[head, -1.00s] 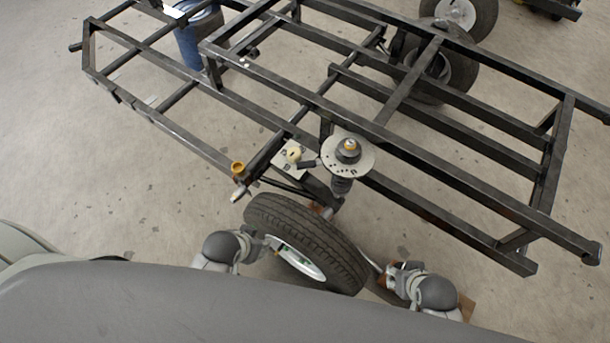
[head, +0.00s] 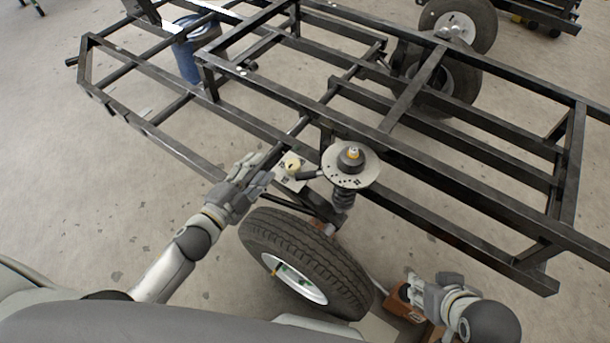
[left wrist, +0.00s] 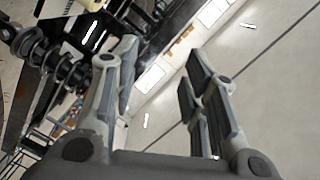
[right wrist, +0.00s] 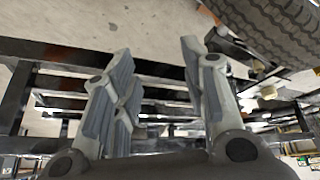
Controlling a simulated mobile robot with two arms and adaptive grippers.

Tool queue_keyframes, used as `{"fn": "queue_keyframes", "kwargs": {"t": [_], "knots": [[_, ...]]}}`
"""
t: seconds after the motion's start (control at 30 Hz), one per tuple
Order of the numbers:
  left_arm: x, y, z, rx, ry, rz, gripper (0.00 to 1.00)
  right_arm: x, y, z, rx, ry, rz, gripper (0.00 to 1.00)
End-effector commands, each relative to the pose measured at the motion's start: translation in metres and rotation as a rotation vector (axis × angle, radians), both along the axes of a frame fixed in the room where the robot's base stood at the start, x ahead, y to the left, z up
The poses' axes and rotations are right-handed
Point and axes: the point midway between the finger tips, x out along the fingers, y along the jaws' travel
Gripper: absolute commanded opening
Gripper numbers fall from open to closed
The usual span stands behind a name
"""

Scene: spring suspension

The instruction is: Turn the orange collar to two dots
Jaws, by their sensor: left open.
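The strut stands above the wheel with a pale round plate (head: 334,176) at its top, carrying small dark marks too small to read. A small orange piece (head: 353,152) sits in the dark hub on this plate; I cannot tell whether it is the orange collar. My left gripper (head: 258,172) is open and empty, left of the plate, beside a cream knob (head: 292,165) and apart from the strut. The coil spring (left wrist: 72,76) shows left of its fingers in the left wrist view. My right gripper (head: 420,288) is open and empty, low, right of the wheel.
The black tyre (head: 290,245) lies below the plate, between my grippers. The dark steel frame (head: 450,205) spans the area behind. A brown block (head: 402,306) is by my right gripper. A blue bin (head: 187,62) stands at the back left. Floor on the left is open.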

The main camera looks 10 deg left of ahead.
Motion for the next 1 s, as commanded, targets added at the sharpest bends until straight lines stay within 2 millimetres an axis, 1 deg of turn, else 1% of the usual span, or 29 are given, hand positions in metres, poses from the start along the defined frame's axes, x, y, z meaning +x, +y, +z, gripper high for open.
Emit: {"fn": "queue_keyframes", "kwargs": {"t": [0.03,0.1,0.2,0.3,0.4,0.47,0.57,0.63,0.8,1.0], "knots": [[-0.001,-0.005,-0.005,0.056,-0.041,-0.082,0.41,0.0,0.0,0.0,0.0,0.0,0.0,0.4],[-0.006,-0.014,-0.011,0.118,-0.09,-0.195,0.41,0.0,0.0,0.0,0.0,0.0,0.0,0.4],[-0.017,-0.023,-0.021,0.186,-0.14,-0.333,0.41,0.0,0.0,0.0,0.0,0.0,0.0,0.4],[-0.027,-0.028,-0.029,0.228,-0.167,-0.433,0.41,0.0,0.0,0.0,0.0,0.0,0.0,0.4],[-0.034,-0.031,-0.035,0.248,-0.182,-0.492,0.41,0.0,0.0,0.0,0.0,-0.001,0.0,0.4],[-0.035,-0.033,-0.036,0.253,-0.186,-0.509,0.41,0.002,0.001,0.0,0.002,-0.007,0.001,0.4],[-0.029,-0.04,-0.038,0.255,-0.19,-0.517,0.41,0.007,0.002,0.001,0.007,-0.03,0.003,0.4],[-0.022,-0.048,-0.038,0.254,-0.192,-0.517,0.41,0.012,0.004,0.003,0.012,-0.057,0.005,0.4],[0.002,-0.071,-0.04,0.254,-0.192,-0.515,0.41,0.031,0.01,0.01,0.032,-0.147,0.012,0.4],[0.025,-0.096,-0.043,0.251,-0.19,-0.514,0.41,0.051,0.017,0.021,0.054,-0.255,0.02,0.4]]}}
